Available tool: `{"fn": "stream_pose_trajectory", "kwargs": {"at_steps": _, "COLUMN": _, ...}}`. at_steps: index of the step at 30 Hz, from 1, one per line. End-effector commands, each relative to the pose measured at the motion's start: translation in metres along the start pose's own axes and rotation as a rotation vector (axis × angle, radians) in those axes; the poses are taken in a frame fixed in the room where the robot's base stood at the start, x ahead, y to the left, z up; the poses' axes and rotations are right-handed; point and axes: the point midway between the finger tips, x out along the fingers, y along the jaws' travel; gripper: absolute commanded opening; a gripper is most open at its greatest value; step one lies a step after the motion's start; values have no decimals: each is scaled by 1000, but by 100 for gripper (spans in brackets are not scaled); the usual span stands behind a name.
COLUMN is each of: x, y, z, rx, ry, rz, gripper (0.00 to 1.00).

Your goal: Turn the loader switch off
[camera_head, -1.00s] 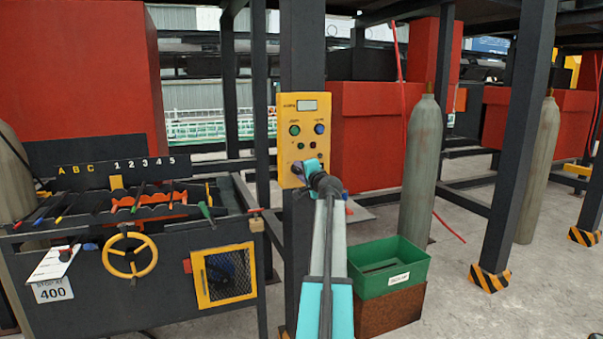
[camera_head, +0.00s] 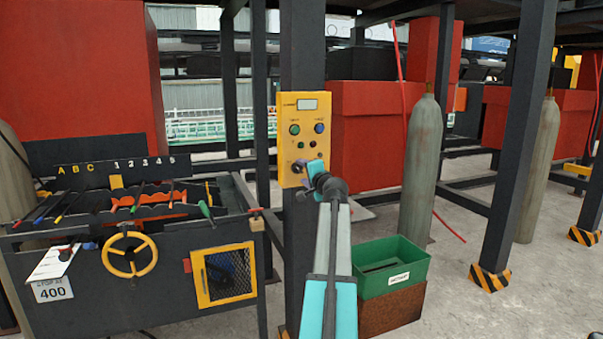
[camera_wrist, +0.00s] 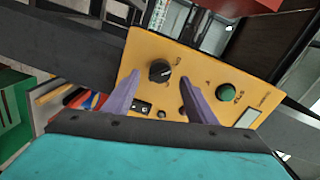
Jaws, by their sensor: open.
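A yellow control panel (camera_head: 306,108) is fixed to a dark upright post. In the wrist view the panel (camera_wrist: 190,60) appears tilted, with a black rotary knob (camera_wrist: 159,71) on it. This looks like the loader switch, but its label is too small to read. My gripper (camera_wrist: 159,77) is open, its purple fingers pointing at the panel on either side of the knob in the picture. I cannot tell whether they touch it.
The panel also carries a small display (camera_head: 307,104), a green button (camera_head: 294,129) and a blue button (camera_head: 319,128). A green bin (camera_head: 375,283) stands on a brown block to the right. A tool bench with a yellow handwheel (camera_head: 130,256) is at left.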

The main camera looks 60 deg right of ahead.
Motion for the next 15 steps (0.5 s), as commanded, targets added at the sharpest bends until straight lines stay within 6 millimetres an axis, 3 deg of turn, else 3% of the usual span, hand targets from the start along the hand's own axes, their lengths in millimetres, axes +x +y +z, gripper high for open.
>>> {"fn": "stream_pose_trajectory", "kwargs": {"at_steps": 15, "x": -63, "y": 1, "z": 1, "rx": -1, "ry": 1, "rz": 0, "gripper": 51}}
